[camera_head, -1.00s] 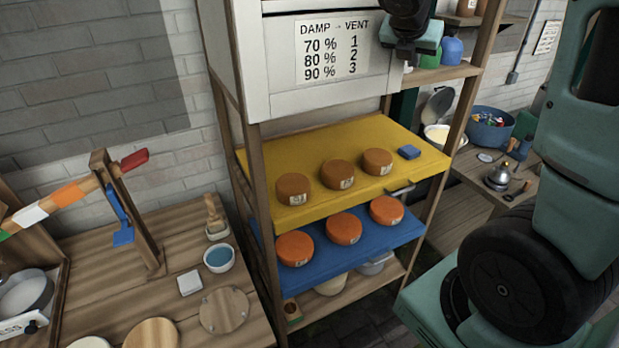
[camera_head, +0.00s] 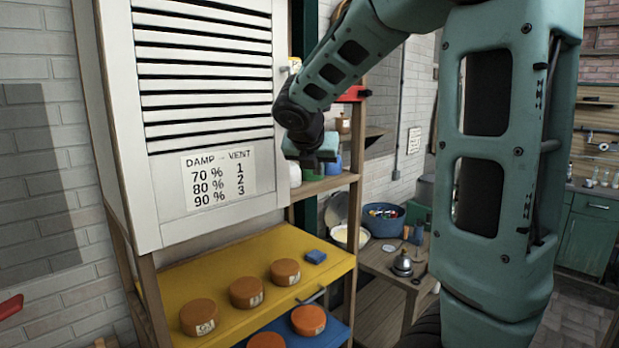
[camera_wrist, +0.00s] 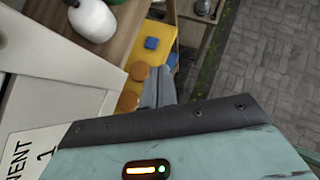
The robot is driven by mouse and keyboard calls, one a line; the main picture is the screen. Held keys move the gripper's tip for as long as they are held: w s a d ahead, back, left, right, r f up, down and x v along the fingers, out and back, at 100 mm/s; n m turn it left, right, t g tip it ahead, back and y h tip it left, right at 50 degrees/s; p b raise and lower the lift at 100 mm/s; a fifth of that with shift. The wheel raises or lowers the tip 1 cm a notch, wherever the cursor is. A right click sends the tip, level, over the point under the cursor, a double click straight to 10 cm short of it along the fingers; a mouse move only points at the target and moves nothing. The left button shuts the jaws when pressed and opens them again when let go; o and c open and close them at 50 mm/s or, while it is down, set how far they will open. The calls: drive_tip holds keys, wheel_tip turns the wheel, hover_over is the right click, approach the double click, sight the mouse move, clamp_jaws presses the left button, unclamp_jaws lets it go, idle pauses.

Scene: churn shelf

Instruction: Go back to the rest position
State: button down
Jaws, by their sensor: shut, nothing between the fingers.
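My gripper (camera_head: 312,163) hangs in front of the shelf unit, just right of the white louvred door, in the head view. In the wrist view its grey fingers (camera_wrist: 158,86) are closed together and hold nothing.
The white door (camera_head: 205,80) bears a "DAMP - VENT" sign (camera_head: 218,178). A blue shelf (camera_head: 333,332) with orange wheels lies below the yellow one. At right, a wooden table (camera_head: 385,270) holds a blue pot (camera_head: 384,220) and a bell (camera_head: 402,264). Paved floor (camera_wrist: 270,60) lies clear beside the shelf.

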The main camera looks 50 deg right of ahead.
drive_tip(key=shift+s+r, duration=1.65)
drive_tip(key=shift+r, duration=0.05)
drive_tip(key=a+f+m+y+b, duration=0.35)
drive_tip(key=a+f, duration=0.55)
drive_tip(key=a, duration=0.3)
drive_tip(key=a+f+m+y+b, duration=0.2)
drive_tip(key=a+f+b, duration=0.2)
drive_tip(key=a+f, duration=0.6)
drive_tip(key=s+a+f+m+g+y+b, duration=0.1)
drive_tip(key=s+a+f+m, duration=0.4)
drive_tip(key=a, duration=0.5)
drive_tip(key=s+a+f+m+g+y+b, duration=0.2)
drive_tip(key=s+a+f+m+b, duration=0.3)
drive_tip(key=s+a+f, duration=0.5)
drive_tip(key=shift+s+f+g+b, duration=0.3)
drive_tip(key=shift+s+g, duration=0.2)
drive_tip(key=shift+s, duration=0.75)
